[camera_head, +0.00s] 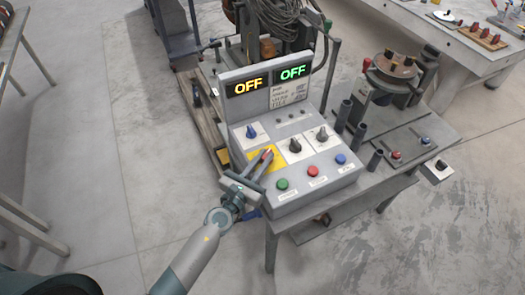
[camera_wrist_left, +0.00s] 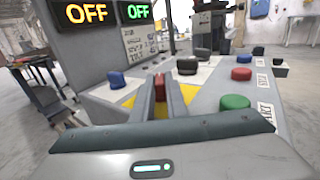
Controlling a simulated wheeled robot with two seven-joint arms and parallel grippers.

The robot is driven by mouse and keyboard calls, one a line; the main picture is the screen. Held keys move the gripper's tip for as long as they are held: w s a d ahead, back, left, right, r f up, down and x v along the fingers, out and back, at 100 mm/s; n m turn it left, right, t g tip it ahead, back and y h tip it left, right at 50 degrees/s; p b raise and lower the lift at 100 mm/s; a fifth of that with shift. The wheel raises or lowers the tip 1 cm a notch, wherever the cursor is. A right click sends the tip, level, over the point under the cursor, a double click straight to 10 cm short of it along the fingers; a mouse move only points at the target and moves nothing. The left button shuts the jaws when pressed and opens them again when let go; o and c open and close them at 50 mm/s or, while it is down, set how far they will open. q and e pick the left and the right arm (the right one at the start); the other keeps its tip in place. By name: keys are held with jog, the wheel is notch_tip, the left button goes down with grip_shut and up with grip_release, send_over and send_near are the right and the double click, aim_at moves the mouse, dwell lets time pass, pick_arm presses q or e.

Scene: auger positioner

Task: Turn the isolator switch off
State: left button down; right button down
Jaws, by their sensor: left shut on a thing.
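The isolator switch's red handle (camera_head: 267,154) stands on a yellow plate (camera_head: 279,155) on the grey control console (camera_head: 262,118). My left gripper (camera_head: 264,162) reaches over the console's front left corner and is shut on this handle. In the left wrist view, the red handle (camera_wrist_left: 160,82) shows between the two fingers (camera_wrist_left: 160,92), with the yellow plate (camera_wrist_left: 131,101) around them. The fingers hide part of the handle, so its exact angle is hard to tell. Two displays read OFF, one amber (camera_head: 248,86) and one green (camera_head: 293,73). My right gripper is not in view.
Green (camera_head: 282,184), red (camera_head: 313,171) and blue (camera_head: 340,159) buttons line the console's front. Dark upright tubes (camera_head: 358,136) stand to the right.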

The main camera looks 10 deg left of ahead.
pick_arm(q)
jog(key=shift+d+n+t+y+p, duration=0.2)
jog(key=shift+n+t+y+p, duration=0.35)
jog(key=shift+n+y, duration=0.85)
jog(key=shift+m+y, duration=0.3)
jog(key=shift+y, duration=0.1)
jog(key=c, duration=1.8)
grip_release()
jog(key=shift+o, duration=0.2)
jog(key=shift+s, duration=0.15)
jog(key=s+a+b, duration=0.2)
jog(key=s+b, duration=0.3)
jog(key=s, duration=1.2)
jog(key=shift+a, duration=0.3)
